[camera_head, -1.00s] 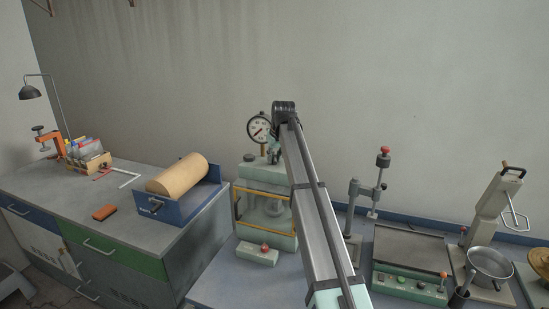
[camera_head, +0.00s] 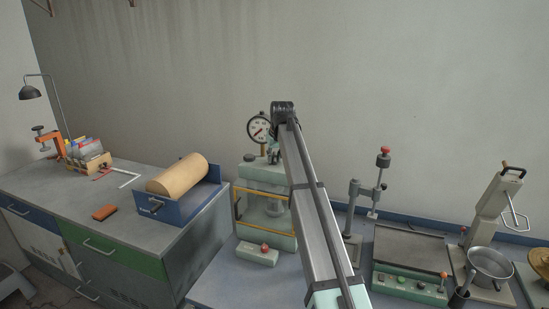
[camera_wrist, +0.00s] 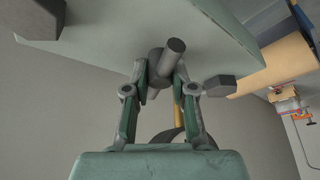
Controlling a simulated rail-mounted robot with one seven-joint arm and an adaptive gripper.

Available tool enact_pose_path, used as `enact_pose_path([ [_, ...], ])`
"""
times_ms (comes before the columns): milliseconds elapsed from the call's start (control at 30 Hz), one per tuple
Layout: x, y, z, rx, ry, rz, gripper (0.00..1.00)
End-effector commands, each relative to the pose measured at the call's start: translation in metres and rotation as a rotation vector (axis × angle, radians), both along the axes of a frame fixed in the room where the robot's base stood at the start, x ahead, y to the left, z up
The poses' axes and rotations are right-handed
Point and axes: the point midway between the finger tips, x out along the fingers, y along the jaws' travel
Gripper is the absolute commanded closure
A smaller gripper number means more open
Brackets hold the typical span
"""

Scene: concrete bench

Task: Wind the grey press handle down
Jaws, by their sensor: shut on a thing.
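The pale green press (camera_head: 264,173) stands on the bench left of my arm, with a round dial gauge (camera_head: 259,128) above it. In the wrist view, the grey press handle (camera_wrist: 174,49) is a short round bar near the underside of a pale green block (camera_wrist: 215,30). My gripper (camera_wrist: 160,78) is shut on the grey handle, with one finger on each side of it. In the head view my gripper (camera_head: 273,155) is small and partly hidden by my arm, and the handle cannot be made out there.
A blue tray with a tan roll (camera_head: 178,174) is to the left. A small box with a red knob (camera_head: 258,254) sits before the press. Right of my arm are a post stand (camera_head: 352,210), a flat plate unit (camera_head: 410,245) and a steel pan (camera_head: 490,262).

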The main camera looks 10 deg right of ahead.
Motion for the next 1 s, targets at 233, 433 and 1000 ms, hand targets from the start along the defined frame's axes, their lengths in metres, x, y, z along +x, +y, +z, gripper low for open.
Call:
enact_pose_path([
  [233, 0.003, -0.001, 0.002, -0.001, -0.008, -0.009, 1.0],
  [433, 0.003, -0.001, 0.002, -0.001, -0.008, -0.014, 0.68],
  [1000, -0.005, -0.001, 0.014, 0.0, -0.002, -0.012, 0.49],
])
